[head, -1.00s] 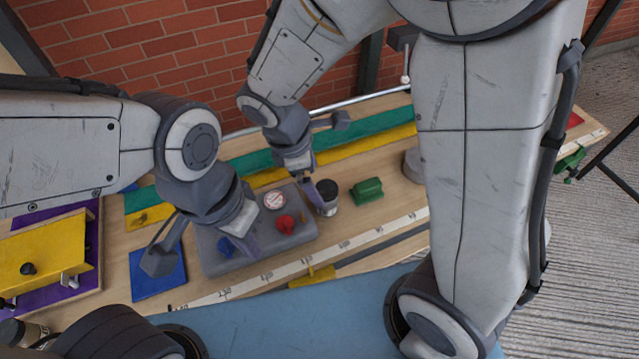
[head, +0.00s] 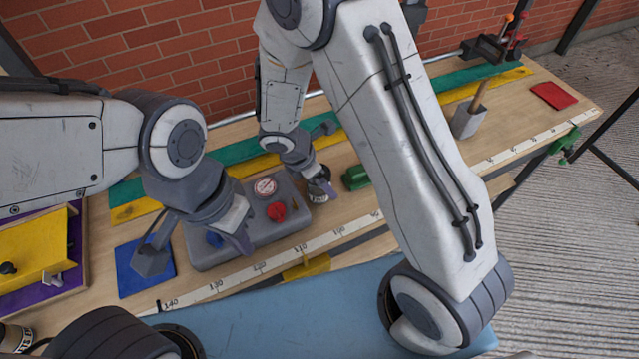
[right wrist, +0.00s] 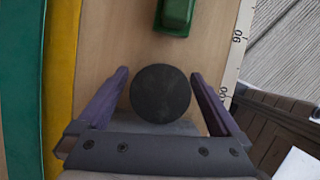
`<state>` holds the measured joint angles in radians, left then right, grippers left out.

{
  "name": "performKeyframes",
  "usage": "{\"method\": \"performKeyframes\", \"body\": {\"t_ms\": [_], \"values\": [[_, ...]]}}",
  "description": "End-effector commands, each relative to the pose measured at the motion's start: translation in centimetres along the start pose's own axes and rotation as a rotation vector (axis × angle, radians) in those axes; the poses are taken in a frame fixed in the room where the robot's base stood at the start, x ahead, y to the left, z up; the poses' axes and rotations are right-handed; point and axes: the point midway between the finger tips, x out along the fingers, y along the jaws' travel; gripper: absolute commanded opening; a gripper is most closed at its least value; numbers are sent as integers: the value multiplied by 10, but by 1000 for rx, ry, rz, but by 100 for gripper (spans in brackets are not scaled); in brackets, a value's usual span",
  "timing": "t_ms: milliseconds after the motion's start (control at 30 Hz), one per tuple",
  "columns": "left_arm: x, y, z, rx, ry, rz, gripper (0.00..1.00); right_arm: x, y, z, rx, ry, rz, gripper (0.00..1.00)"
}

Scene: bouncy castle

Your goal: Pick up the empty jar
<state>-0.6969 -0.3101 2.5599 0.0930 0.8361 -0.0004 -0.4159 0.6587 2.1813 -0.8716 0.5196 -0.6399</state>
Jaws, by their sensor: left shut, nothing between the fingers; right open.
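A jar with a round black lid (right wrist: 160,93) stands upright on the bench, seen from above in the right wrist view. My right gripper (right wrist: 160,100) is open, with one purple finger on each side of the lid. In the head view the jar (head: 320,194) is partly hidden by my right gripper (head: 318,180); whether it is empty cannot be seen. My left gripper (head: 246,242) is shut and empty, above the front of a grey box with knobs.
The grey box (head: 205,260) with a red knob (head: 276,211) and gauge (head: 265,187) is left of the jar. A green block (head: 355,178) stands just right of it. A red pad (head: 553,95) and grey holder (head: 466,121) are farther right. A measuring strip (head: 262,268) runs along the front.

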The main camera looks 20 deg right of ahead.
Motion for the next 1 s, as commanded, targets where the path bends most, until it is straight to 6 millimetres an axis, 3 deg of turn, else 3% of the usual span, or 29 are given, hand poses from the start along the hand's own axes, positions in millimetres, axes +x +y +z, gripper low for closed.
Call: {"method": "performKeyframes", "body": {"t_ms": [100,367,500,567,600,1000], "values": [[3,0,0,0,0,0,0,12,0,0,1,0,0,100],[3,0,0,0,0,0,0,14,1,0,1,1,1,100],[3,0,0,0,0,0,0,13,1,0,1,1,1,46],[3,0,0,0,0,0,0,13,1,0,1,1,2,24],[3,0,0,0,0,0,0,13,1,0,1,0,2,18],[0,0,0,0,0,0,0,3,1,4,4,0,3,18]]}}
